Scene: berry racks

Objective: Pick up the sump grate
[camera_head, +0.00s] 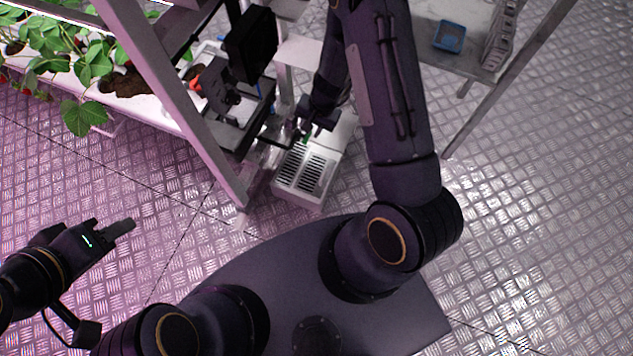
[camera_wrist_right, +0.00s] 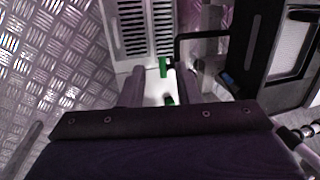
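The sump grate (camera_head: 304,173) is a pale panel with two columns of dark slots, on a white box low on the floor beside the rack. In the right wrist view the grate (camera_wrist_right: 146,30) lies beyond my fingertips, with a small green piece (camera_wrist_right: 163,67) at its near edge. My right gripper (camera_wrist_right: 160,80) has its fingers apart, with the green piece around the gap between the tips; contact cannot be told. In the head view the right gripper (camera_head: 312,128) is at the grate's far end. My left gripper (camera_head: 122,229) hangs over bare floor at left, away from the grate.
A rack leg (camera_head: 185,105) and a dark device (camera_head: 235,100) stand close left of the grate. Plants (camera_head: 85,60) fill the rack at upper left. A shelf at upper right holds a blue tray (camera_head: 449,37). The patterned floor (camera_head: 540,220) is open at right.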

